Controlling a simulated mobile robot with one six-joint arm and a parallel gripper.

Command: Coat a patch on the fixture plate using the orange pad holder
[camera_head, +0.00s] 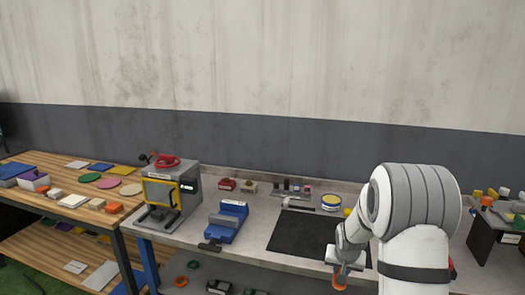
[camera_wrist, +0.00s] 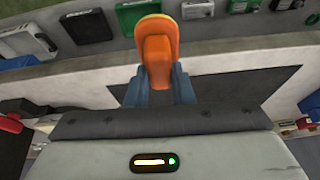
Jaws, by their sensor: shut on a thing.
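The orange pad holder (camera_wrist: 157,60) is between the blue-grey fingers of my gripper (camera_wrist: 158,88) in the wrist view, and they are shut on it. In the head view my gripper (camera_head: 347,262) is at the front edge of the bench, right of centre, with the orange pad holder (camera_head: 340,283) below it. The holder's pad face cannot be made out. I cannot tell for certain which thing is the fixture plate. A dark flat mat (camera_head: 290,232) lies on the bench just left of my gripper, and my arm hides its right part.
A blue fixture (camera_head: 226,224) stands left of the mat, and a grey machine with a yellow frame (camera_head: 174,190) farther left. A round tin with a yellow top (camera_head: 331,201) is behind the mat. A wooden table (camera_head: 75,212) at far left holds discs and blocks.

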